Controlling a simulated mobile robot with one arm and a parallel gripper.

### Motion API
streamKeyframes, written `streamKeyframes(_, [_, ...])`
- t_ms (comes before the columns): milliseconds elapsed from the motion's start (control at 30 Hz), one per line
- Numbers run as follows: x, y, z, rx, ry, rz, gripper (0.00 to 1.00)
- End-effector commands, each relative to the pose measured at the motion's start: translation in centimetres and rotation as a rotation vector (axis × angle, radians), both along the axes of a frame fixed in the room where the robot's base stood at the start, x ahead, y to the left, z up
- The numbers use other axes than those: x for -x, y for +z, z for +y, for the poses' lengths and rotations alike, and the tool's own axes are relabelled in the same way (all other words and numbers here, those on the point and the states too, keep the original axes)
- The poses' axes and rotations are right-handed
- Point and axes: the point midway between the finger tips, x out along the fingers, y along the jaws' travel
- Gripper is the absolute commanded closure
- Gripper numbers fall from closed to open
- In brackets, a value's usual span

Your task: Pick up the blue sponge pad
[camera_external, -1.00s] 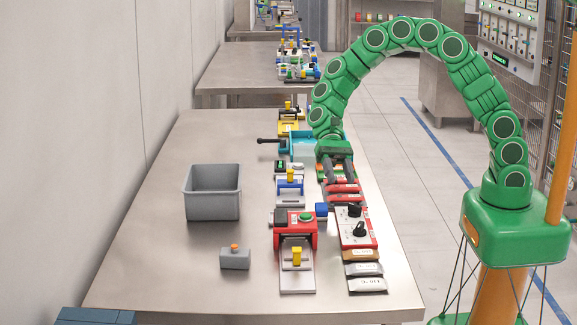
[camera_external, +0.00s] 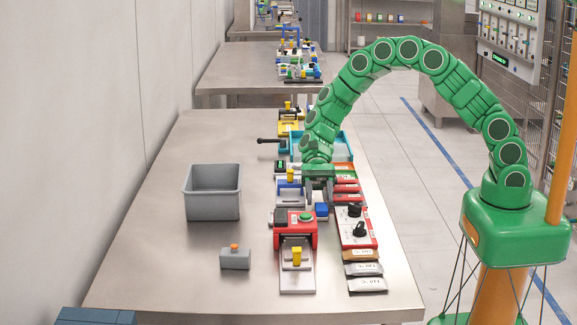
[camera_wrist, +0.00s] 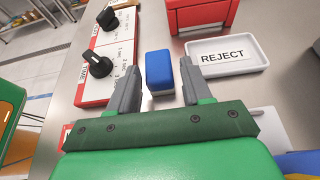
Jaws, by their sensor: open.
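The blue sponge pad (camera_wrist: 159,70) is a small blue block with a pale underside in the wrist view. It lies on the steel table between the knob panel and the white REJECT tray. In the external view the blue pad (camera_external: 321,210) shows just right of the red device. My gripper (camera_wrist: 157,82) is open, with one grey finger on each side of the pad in the wrist view. In the external view my gripper (camera_external: 318,199) is low over the table, just behind the pad. Whether the fingers touch the pad cannot be told.
A white and red panel with black knobs (camera_external: 345,226) stands close by the pad. The red device with a green button (camera_external: 305,231) is on the other side. The REJECT tray (camera_wrist: 256,62) is close to one finger. A grey bin (camera_external: 212,212) stands left, with bare table around it.

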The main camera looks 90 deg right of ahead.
Motion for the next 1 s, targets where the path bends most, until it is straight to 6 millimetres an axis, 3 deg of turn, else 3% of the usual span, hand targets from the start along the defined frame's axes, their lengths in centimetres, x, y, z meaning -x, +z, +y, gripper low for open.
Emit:
streamKeyframes(333, [0.3, -1.4, 4.0, 0.000, 0.001, 0.002, 0.51])
streamKeyframes(633, [0.3, -1.6, 4.4, 0.002, 0.001, 0.001, 0.51])
streamKeyframes(867, [0.3, -1.6, 4.4, 0.002, 0.000, 0.001, 0.86])
streamKeyframes(1000, [0.3, -1.6, 4.4, 0.002, 0.000, 0.001, 0.89])
